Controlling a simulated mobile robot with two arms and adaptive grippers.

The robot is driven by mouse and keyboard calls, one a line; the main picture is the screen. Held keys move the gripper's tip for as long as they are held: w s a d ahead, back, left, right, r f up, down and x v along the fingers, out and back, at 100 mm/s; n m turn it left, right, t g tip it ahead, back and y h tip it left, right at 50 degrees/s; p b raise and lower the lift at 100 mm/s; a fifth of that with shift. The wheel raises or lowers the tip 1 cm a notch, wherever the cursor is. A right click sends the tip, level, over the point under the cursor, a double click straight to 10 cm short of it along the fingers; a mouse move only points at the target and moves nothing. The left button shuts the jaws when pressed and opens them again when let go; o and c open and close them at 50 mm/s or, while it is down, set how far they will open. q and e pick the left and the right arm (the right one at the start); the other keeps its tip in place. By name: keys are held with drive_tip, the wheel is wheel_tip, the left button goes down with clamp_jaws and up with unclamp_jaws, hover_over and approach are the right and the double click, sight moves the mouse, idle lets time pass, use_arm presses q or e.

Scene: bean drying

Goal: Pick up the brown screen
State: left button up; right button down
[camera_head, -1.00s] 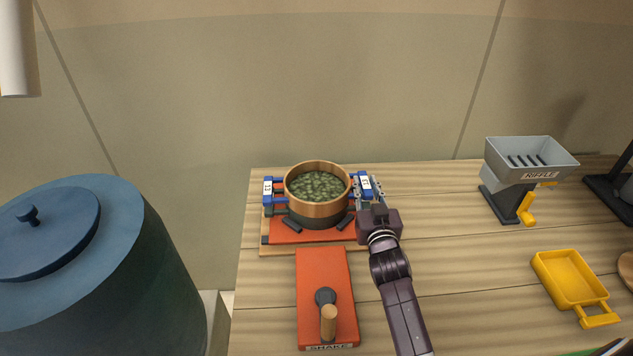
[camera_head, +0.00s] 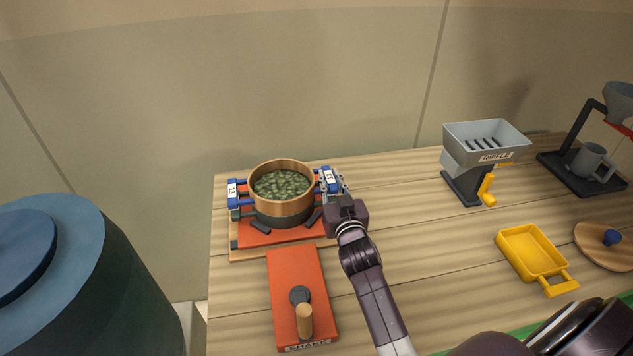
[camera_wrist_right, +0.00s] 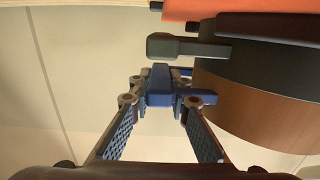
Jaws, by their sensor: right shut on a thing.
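The brown screen (camera_head: 284,208) is a round wooden-walled sieve filled with green beans. It sits upright on a dark round base on the orange shaker plate, and its wooden wall also shows in the right wrist view (camera_wrist_right: 255,105). A blue clamp (camera_head: 328,179) stands at its right side, and another blue clamp (camera_head: 233,192) at its left. My right gripper (camera_head: 339,193) is at the right clamp, beside the screen. In the right wrist view, its fingers (camera_wrist_right: 163,100) are closed around the blue clamp part (camera_wrist_right: 172,86). My left gripper is not in view.
An orange shaker box (camera_head: 294,275) with a wooden-knobbed lever lies in front. A grey riffle hopper (camera_head: 486,143), a yellow tray (camera_head: 528,252), a round wooden lid (camera_head: 597,252) and a grey mug (camera_head: 590,160) stand to the right. A blue-lidded bin (camera_head: 75,260) is at left.

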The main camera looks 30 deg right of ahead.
wheel_tip(320, 180, up, 20)
idle(0.3)
drive_tip(key=shift+f, duration=0.15)
